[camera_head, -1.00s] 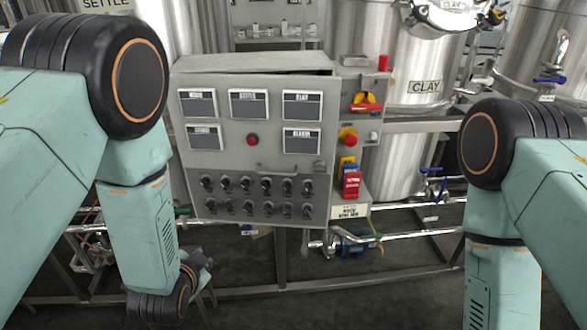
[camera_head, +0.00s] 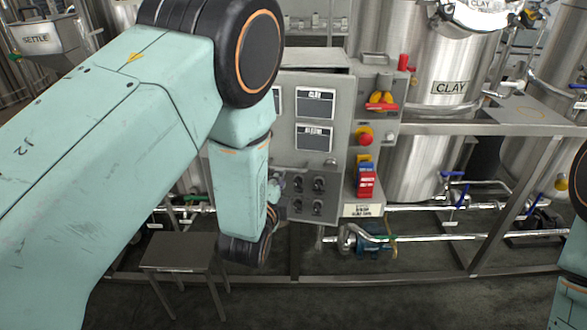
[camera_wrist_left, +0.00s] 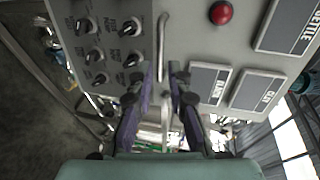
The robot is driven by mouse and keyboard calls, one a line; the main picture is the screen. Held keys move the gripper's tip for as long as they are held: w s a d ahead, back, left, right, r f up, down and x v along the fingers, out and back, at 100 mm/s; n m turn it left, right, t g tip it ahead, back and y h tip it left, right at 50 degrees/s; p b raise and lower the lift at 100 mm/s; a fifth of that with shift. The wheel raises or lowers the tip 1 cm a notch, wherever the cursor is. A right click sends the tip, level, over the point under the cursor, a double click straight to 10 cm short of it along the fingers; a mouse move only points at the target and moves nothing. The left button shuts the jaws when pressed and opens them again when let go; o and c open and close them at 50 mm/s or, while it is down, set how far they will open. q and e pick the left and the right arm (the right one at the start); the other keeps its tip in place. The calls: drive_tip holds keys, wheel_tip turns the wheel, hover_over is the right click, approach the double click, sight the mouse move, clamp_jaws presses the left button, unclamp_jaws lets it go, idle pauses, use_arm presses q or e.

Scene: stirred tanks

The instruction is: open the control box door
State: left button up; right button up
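The grey control box (camera_head: 345,95) stands right of centre in the head view, its left part hidden behind my left arm. Its front, with knobs, labelled displays and a red button (camera_wrist_left: 221,12), fills much of the left wrist view. The door looks shut. A metal bar handle (camera_wrist_left: 161,42) on the front is upright in the wrist view; my arm hides it in the head view. My left gripper (camera_wrist_left: 161,78) is open, its two fingers apart at the handle's lower end. I cannot tell whether they touch it. In the head view it shows only partly (camera_head: 275,190). My right gripper is out of view.
Beside the box are a red-yellow switch (camera_head: 382,102) and a red emergency button (camera_head: 365,138). A steel tank marked CLAY (camera_head: 425,150) stands behind. A small metal stool (camera_head: 180,252) is on the floor at lower left. Pipes and frame rails run below the box.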

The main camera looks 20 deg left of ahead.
sight(282, 168)
use_arm(q)
drive_tip(key=shift+m, duration=0.3)
drive_tip(key=x, duration=0.4)
drive_tip(key=a+x, duration=0.1)
drive_tip(key=x, duration=0.2)
drive_tip(key=shift+w+d+f, duration=0.15)
drive_tip(key=shift+w+d, duration=0.2)
drive_tip(key=shift+s+a, duration=0.1)
drive_tip(key=shift+a, duration=0.15)
clamp_jaws()
drive_tip(key=shift+d, duration=0.1)
